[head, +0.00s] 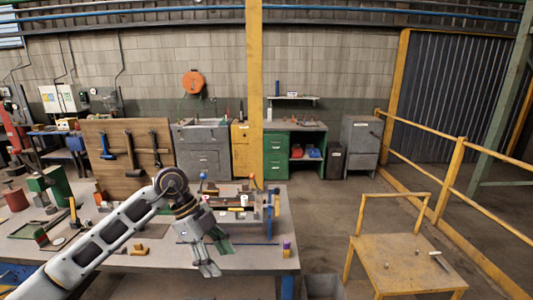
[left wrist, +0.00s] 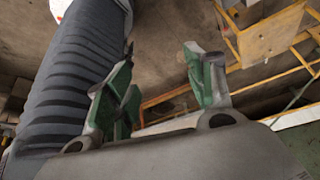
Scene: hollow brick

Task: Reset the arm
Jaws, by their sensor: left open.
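My left arm (head: 105,240) comes in from the lower left of the head view and reaches over the near workbench. My left gripper (head: 214,257) points down at the bench's front part, its fingers spread with nothing visible between them. In the left wrist view, the two green and grey fingers of the left gripper (left wrist: 160,52) stand apart, with only blurred floor and yellow bars behind the gap. My right arm and gripper are not in view.
The workbench (head: 262,258) holds tools, a wooden tool board (head: 110,165) and a cluttered fixture (head: 238,200) just behind the gripper. A yellow cart (head: 405,265) stands at the right, with open floor between it and the bench. A yellow post (head: 254,80) rises behind.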

